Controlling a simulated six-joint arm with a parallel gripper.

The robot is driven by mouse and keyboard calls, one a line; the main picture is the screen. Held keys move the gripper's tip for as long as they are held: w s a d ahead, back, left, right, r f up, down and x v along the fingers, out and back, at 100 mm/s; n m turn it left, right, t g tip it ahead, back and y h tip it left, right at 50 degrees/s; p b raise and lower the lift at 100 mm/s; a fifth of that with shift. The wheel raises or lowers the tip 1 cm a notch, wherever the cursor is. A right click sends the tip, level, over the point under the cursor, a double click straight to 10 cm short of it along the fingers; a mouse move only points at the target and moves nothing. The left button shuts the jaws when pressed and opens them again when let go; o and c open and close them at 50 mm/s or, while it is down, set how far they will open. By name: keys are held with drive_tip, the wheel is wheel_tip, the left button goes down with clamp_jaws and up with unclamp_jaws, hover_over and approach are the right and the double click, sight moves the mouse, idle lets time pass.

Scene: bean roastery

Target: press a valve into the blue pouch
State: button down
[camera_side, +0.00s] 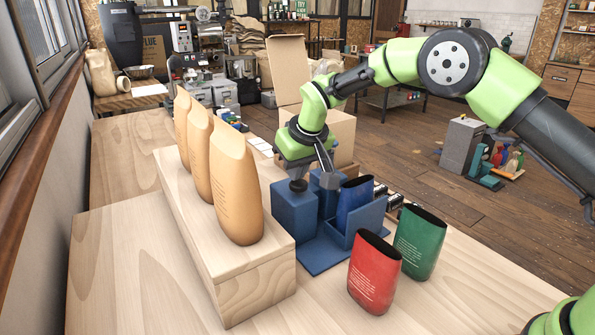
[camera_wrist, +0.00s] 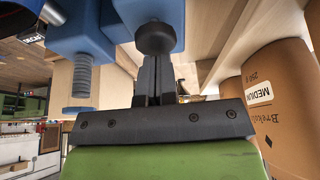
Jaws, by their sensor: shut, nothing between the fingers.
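The blue pouch (camera_side: 354,198) stands in a blue holder (camera_side: 362,226) on the bench in the side view, its dark open top upward. Beside it is a blue block-shaped fixture (camera_side: 294,211) with a round black knob (camera_side: 298,186) on top. My gripper (camera_side: 327,181) is above the fixture, beside the knob. In the wrist view its two fingers (camera_wrist: 152,65) are together and empty, just below the black knob (camera_wrist: 155,38) in the picture. Whether they touch it I cannot tell. I cannot make out a loose valve.
A red pouch (camera_side: 375,273) and a green pouch (camera_side: 420,243) stand at the right front. Several tan pouches (camera_side: 235,190) line a raised wooden block (camera_side: 240,288) at left. An open cardboard box (camera_side: 340,133) is behind my gripper. The bench front is clear.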

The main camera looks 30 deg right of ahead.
drive_tip(key=shift+r, duration=3.05)
drive_tip(key=shift+s+r, duration=0.1)
drive_tip(key=shift+r, duration=0.15)
drive_tip(key=s+d+r+m+t+y, duration=0.1)
drive_tip(key=s+d+r+m, duration=0.15)
drive_tip(key=s+r, duration=1.1)
drive_tip(key=s+f, duration=0.1)
drive_tip(key=s, duration=0.9)
drive_tip(key=s+d+f+m+t+y, duration=0.1)
drive_tip(key=s+f, duration=0.1)
drive_tip(key=s, duration=0.7)
drive_tip(key=shift+s+d+f+t, duration=0.15)
drive_tip(key=shift+s+f+t, duration=0.15)
drive_tip(key=shift+s, duration=0.1)
